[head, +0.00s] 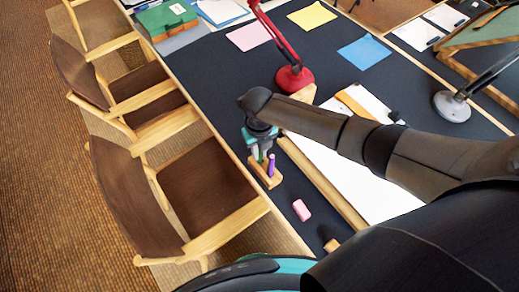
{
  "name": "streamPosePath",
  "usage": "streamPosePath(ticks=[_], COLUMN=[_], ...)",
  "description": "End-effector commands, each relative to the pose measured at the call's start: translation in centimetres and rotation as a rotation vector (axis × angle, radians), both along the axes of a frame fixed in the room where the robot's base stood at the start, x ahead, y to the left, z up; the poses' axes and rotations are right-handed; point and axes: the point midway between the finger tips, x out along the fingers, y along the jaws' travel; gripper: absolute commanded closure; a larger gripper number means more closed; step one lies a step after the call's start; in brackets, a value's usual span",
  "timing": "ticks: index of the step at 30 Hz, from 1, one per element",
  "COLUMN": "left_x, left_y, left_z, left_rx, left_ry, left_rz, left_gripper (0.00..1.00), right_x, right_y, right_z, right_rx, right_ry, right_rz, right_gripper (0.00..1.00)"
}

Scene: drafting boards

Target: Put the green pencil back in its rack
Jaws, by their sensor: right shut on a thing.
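The rack (264,181) is a small light wooden block standing near the left edge of the dark table. A purple pencil (271,163) stands upright in it. My right gripper (261,152) points down right over the rack, beside the purple pencil. It is shut on the green pencil (261,157), of which only a thin upright sliver shows between the fingers. The pencil's lower end is at the rack; I cannot tell whether it sits in a hole. My left gripper is out of view.
A pink eraser (301,210) lies in front of the rack. A drawing board with white paper (340,181) is at right, under my right arm. A red lamp (294,78) stands behind. Wooden chairs (205,190) line the table's left side.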

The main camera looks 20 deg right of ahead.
Motion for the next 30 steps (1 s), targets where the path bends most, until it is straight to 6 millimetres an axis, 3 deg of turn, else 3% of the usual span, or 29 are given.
streamPosePath(ticks=[30], left_x=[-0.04], left_y=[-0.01], left_z=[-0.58], left_rx=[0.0], left_ry=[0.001], left_rz=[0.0], left_gripper=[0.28], right_x=[0.01], right_y=[0.02], right_z=[-0.69], right_rx=[0.0], right_ry=[0.0], right_rz=[0.0], right_gripper=[1.0])
